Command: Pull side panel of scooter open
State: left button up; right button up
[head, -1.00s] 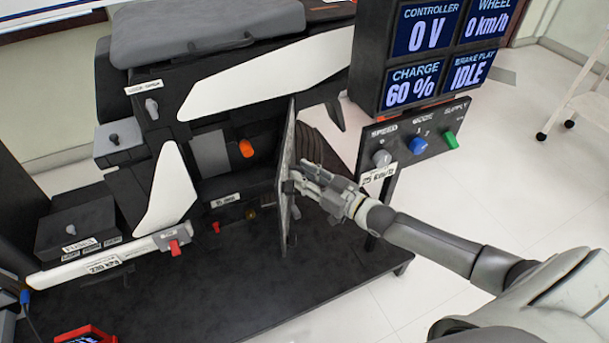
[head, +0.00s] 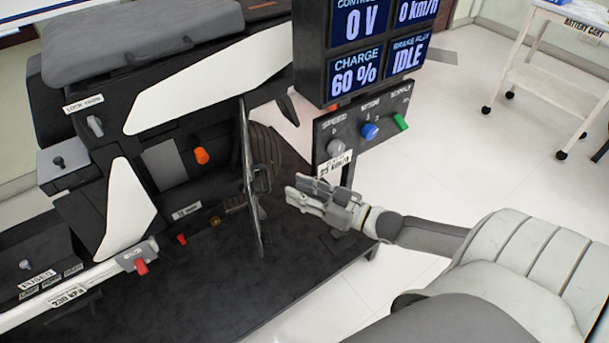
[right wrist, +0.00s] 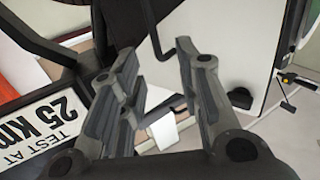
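The scooter's side panel (head: 249,185) stands swung out from the body in the head view, seen nearly edge-on, with the bay behind it exposed. A dark handle (head: 263,180) sits on its right-hand face. My right gripper (head: 299,193) is to the right of the handle, with a clear gap between them. In the right wrist view its two fingers (right wrist: 155,58) are apart, with nothing held between them. A pale panel surface shows beyond the fingers there, but I cannot tell for certain that it is the side panel. My left gripper is out of view.
The open bay holds an orange part (head: 201,155). A display stand (head: 312,50) with a knob panel (head: 362,128) rises behind my right gripper. The black platform (head: 300,265) lies below. A white cart (head: 545,85) stands at the back right, with clear floor before it.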

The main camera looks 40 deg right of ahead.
jog(key=shift+s+d, duration=0.2)
jog(key=shift+s, duration=0.15)
